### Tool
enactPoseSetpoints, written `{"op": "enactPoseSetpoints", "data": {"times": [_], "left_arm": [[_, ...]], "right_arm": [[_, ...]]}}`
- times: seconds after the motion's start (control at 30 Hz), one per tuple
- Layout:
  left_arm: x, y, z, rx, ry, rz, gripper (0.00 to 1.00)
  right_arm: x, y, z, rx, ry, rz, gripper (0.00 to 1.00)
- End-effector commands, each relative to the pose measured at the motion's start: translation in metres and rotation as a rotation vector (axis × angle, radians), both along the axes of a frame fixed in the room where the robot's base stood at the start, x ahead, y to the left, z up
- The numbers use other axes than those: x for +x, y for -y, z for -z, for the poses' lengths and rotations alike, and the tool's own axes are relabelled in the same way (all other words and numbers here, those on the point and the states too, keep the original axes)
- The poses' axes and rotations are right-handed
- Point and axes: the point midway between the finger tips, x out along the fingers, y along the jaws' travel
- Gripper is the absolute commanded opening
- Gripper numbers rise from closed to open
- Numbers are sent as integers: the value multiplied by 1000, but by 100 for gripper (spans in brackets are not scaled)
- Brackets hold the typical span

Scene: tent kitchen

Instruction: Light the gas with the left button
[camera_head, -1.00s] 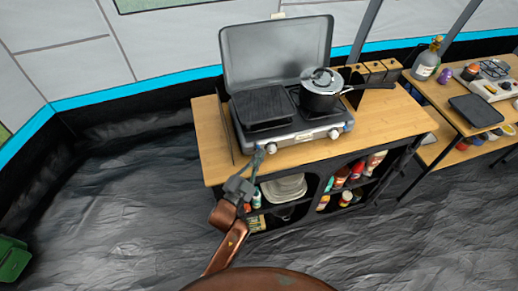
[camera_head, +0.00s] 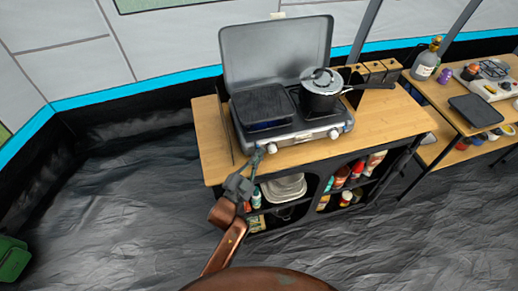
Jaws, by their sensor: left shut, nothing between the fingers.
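The two-burner gas stove (camera_head: 305,136) stands on the wooden counter with its grey lid raised. Its left button (camera_head: 271,148) is a small pale knob at the front left. The right button (camera_head: 333,134) is at the front right. A blue glow (camera_head: 268,126) shows under the black griddle (camera_head: 262,104) on the left burner. My left gripper (camera_head: 257,153) is shut and empty, its tips just left of the left button; whether they touch it I cannot tell. My right gripper is out of view.
A lidded black pot (camera_head: 320,90) sits on the right burner, its handle pointing right. Bottles and dishes fill the shelves below. A second table (camera_head: 440,95) stands at the right.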

Motion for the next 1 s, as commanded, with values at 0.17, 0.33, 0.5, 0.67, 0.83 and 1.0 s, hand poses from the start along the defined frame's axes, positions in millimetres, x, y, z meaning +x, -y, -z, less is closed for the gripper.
{"op": "enactPoseSetpoints", "data": {"times": [0.17,0.33,0.5,0.67,0.83,1.0], "left_arm": [[-6,2,-1,0,-1,-1,0],[-14,4,-1,-1,0,-1,0],[-16,5,0,-1,0,-1,0],[-16,5,0,0,0,0,0],[-26,8,-1,0,-2,-1,0],[-42,13,-1,-1,-2,0,0]], "right_arm": [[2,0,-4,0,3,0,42],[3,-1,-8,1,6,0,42],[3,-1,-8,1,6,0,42],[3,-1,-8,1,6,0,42],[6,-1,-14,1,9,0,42],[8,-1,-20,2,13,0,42]]}}
